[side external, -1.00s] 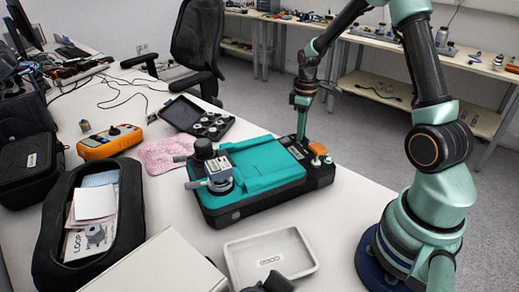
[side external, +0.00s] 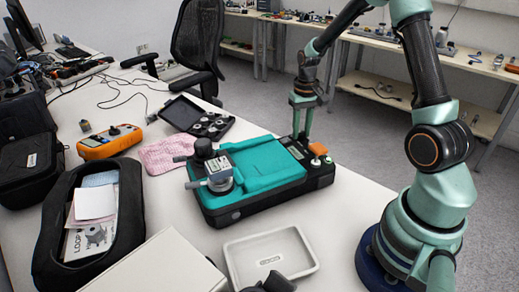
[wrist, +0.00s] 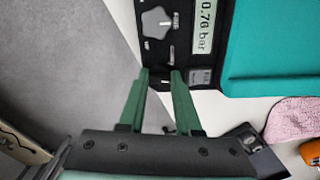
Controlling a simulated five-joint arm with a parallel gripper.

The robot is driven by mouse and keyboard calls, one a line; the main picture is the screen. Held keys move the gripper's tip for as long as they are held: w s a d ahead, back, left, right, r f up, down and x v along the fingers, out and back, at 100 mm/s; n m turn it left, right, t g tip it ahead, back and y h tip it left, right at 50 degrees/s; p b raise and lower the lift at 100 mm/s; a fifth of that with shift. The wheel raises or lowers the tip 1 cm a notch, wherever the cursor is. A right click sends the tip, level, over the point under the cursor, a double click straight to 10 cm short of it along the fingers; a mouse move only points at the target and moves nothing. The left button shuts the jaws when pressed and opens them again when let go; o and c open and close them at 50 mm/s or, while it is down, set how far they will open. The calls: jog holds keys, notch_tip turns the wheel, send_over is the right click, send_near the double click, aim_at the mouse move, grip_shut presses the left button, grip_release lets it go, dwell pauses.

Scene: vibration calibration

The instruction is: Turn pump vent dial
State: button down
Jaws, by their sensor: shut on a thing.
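The teal and black pump (side external: 262,170) lies on the white table in the side view. Its black end panel shows in the wrist view with a 0.76 bar display (wrist: 203,25) and a grey star-shaped knob (wrist: 157,22). My gripper (side external: 301,136) points down at the pump's far back corner. In the wrist view my gripper (wrist: 160,74) has its two green fingers on either side of a small dark dial (wrist: 158,83) at the panel's edge and is shut on it. The dial is mostly hidden between the fingers, so its pointer and markings cannot be read.
An orange knob (side external: 318,149) stands on the pump near my gripper. A round gauge fitting (side external: 219,173) sits on its near left end. A white tray (side external: 236,266), an open black case (side external: 48,262) and an orange meter (side external: 97,147) lie around it.

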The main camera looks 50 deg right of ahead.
aim_at(301, 132)
jog(key=m, duration=0.3)
jog(key=shift+w+r+m, duration=0.1)
jog(key=shift+m, duration=2)
jog(key=c, duration=0.6)
grip_release()
notch_tip(301, 132, up, 12)
